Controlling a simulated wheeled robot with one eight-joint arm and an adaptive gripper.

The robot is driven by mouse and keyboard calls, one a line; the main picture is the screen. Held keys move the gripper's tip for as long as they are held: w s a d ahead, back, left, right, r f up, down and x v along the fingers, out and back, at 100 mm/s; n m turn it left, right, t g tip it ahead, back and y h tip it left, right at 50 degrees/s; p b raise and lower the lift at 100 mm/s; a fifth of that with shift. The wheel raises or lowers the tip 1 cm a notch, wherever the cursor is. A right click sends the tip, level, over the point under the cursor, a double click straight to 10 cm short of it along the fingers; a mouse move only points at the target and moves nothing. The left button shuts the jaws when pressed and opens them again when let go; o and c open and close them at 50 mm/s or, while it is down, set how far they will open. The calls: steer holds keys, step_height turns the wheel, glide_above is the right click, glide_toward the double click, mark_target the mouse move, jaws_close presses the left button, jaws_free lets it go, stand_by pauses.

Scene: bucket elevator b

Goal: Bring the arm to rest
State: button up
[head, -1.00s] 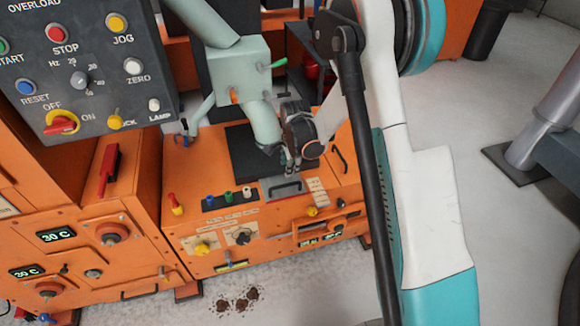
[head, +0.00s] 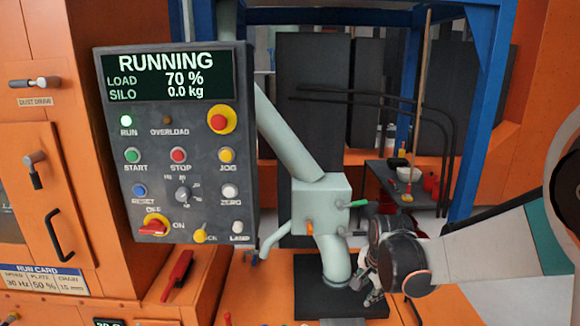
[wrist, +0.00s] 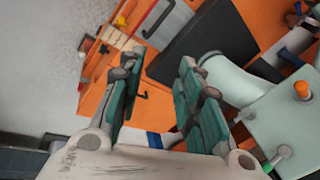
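My arm reaches in from the right in the head view. My gripper (head: 370,287) is just right of the lower end of the pale green spout (head: 337,262), small and partly dark there. In the wrist view my gripper (wrist: 158,68) shows two green-padded fingers spread apart with nothing between them. The spout (wrist: 228,78) is close beside the right finger in that view. Whether they touch I cannot tell.
The control panel (head: 178,205) reads RUNNING, load 70 %, silo 0.0 kg, with its RUN lamp lit green. The pale valve box (head: 322,200) has a green-handled lever (head: 352,204).

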steer(key=s+r+n+t, duration=0.2)
steer(key=s+r+n, duration=0.4)
steer(key=s+r, duration=0.45)
steer(key=s+r+n+t, duration=0.1)
steer(key=s+n, duration=0.5)
steer(key=s, duration=0.8)
steer(key=shift+a+r+n+t, duration=0.25)
steer(key=shift+a+n+t, duration=0.05)
steer(key=shift+s, duration=0.1)
stand_by(0.6)
